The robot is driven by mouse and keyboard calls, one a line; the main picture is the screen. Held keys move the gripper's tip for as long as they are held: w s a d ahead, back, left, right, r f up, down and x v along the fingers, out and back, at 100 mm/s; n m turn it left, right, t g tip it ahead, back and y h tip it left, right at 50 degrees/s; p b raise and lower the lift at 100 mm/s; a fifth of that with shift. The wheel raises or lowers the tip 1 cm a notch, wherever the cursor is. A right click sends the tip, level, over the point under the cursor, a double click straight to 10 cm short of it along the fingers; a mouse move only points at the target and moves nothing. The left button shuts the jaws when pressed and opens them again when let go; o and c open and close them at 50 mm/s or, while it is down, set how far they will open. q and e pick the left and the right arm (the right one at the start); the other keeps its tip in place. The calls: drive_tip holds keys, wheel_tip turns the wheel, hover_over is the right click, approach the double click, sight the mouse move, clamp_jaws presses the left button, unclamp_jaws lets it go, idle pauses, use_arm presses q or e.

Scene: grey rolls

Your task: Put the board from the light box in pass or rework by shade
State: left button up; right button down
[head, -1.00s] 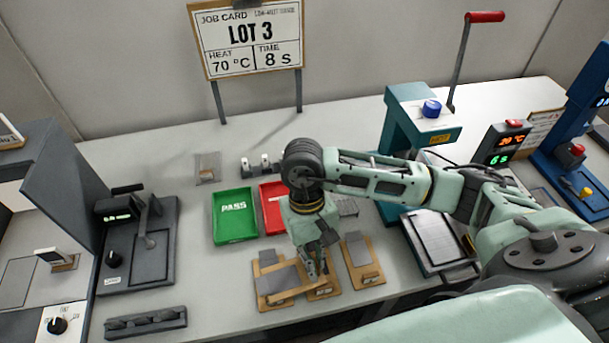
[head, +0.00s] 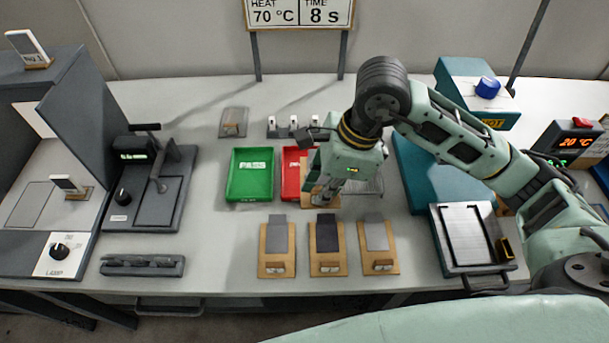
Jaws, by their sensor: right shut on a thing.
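My right gripper (head: 326,190) points down at the right side of the red tray (head: 291,174). It is shut on a tan board (head: 318,196), largely hidden by the fingers; its shade is not clear. I cannot tell whether the board touches the tray. The red tray's label is mostly covered. The green tray (head: 250,175) marked PASS stands to its left and is empty. The light box (head: 20,250) is at the far left, with a lamp knob (head: 59,250) and a small white tag on a tan base (head: 70,186) inside. My left gripper is not in view.
Three tan boards with grey plates, left (head: 277,262), middle (head: 326,262) and right (head: 379,258), lie in a front row. A dark device with a lever (head: 150,195) is left of the trays. A teal press (head: 470,95) and a framed panel (head: 467,235) are at right.

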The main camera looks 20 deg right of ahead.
sight(309, 159)
drive_tip(key=w+f, duration=0.2)
drive_tip(key=w, duration=0.1)
drive_tip(key=w+f+p, duration=0.1)
drive_tip(key=w+f, duration=0.1)
drive_tip(key=w, duration=0.1)
drive_tip(key=w+f+p, duration=0.1)
drive_tip(key=w+f, duration=0.1)
drive_tip(key=w, duration=0.2)
drive_tip(key=shift+w+f, duration=0.35)
drive_tip(key=shift+w, duration=0.15)
wheel_tip(309, 159, down, 4)
drive_tip(key=shift+r+p, duration=0.15)
drive_tip(key=shift+p, duration=0.8)
drive_tip(key=shift+f, duration=0.3)
drive_tip(key=c, duration=2.1)
unclamp_jaws()
drive_tip(key=shift+r, duration=0.1)
